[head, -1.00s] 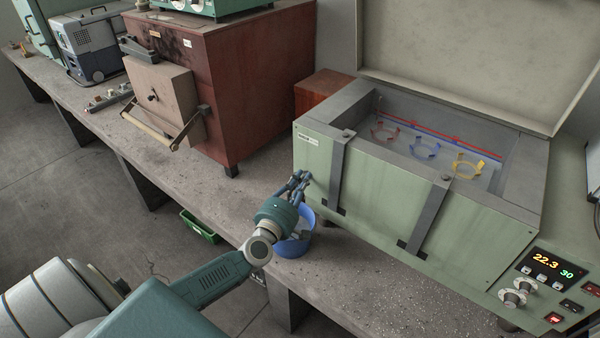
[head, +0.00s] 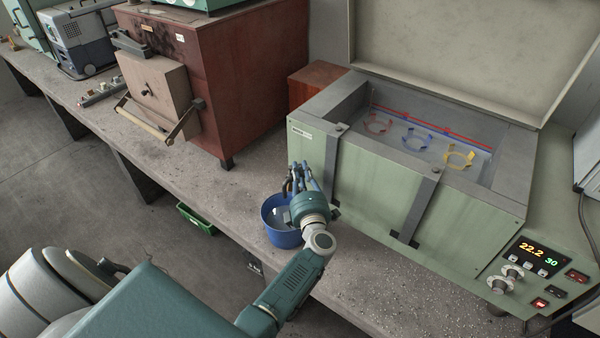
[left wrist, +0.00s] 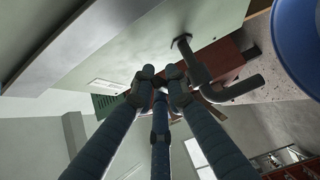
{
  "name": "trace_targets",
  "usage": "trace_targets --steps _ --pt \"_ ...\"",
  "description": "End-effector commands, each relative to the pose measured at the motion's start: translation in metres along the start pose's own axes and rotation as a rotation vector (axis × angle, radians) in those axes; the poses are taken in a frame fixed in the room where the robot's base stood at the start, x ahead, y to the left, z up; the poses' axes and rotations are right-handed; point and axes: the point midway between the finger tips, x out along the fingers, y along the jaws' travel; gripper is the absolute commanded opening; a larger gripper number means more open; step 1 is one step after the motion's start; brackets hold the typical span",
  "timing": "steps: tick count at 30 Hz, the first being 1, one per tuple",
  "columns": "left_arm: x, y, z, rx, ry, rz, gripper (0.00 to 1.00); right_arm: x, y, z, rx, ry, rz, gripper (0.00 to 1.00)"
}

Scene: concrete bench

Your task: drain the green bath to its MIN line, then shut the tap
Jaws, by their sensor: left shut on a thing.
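The green bath (head: 345,195) stands on the bench with its lid raised. Inside, a red line and a blue line run along the back wall; exactly where the water surface meets them is too small to tell. The tap, a dark bent pipe, leaves the bath's wall in the left wrist view (left wrist: 198,72). My left gripper (head: 299,172) is shut at the tap, its fingertips together in the left wrist view (left wrist: 160,80); the fingers hide the gripped part. A blue bucket (head: 283,238) stands below, partly hidden by my gripper. My right gripper is out of view.
Red, blue and yellow rings (head: 459,165) sit inside the bath. The control panel (head: 535,258) at right reads 22.2 and 30. A red-brown furnace (head: 225,85) stands to the left. Bench (head: 250,178) between furnace and bucket is clear. A green tray (head: 196,219) lies below the bench edge.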

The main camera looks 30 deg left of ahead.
Motion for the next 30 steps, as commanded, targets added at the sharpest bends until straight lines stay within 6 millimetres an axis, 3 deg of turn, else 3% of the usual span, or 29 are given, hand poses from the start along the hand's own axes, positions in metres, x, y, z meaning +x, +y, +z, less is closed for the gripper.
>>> trace_targets --steps 11,12,15,30 --pt "-0.0008 -0.0018 0.0012 -0.003 0.004 -0.004 0.0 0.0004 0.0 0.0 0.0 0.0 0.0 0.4" --pt "-0.0008 -0.0017 0.0011 -0.003 0.004 -0.004 0.15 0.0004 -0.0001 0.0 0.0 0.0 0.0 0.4" --pt "-0.0007 -0.0016 0.0009 -0.003 0.004 -0.004 0.33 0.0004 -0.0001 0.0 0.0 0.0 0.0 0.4" --pt "-0.0014 0.0023 -0.0043 0.005 -0.072 0.002 0.33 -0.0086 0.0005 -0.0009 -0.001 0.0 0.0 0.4"
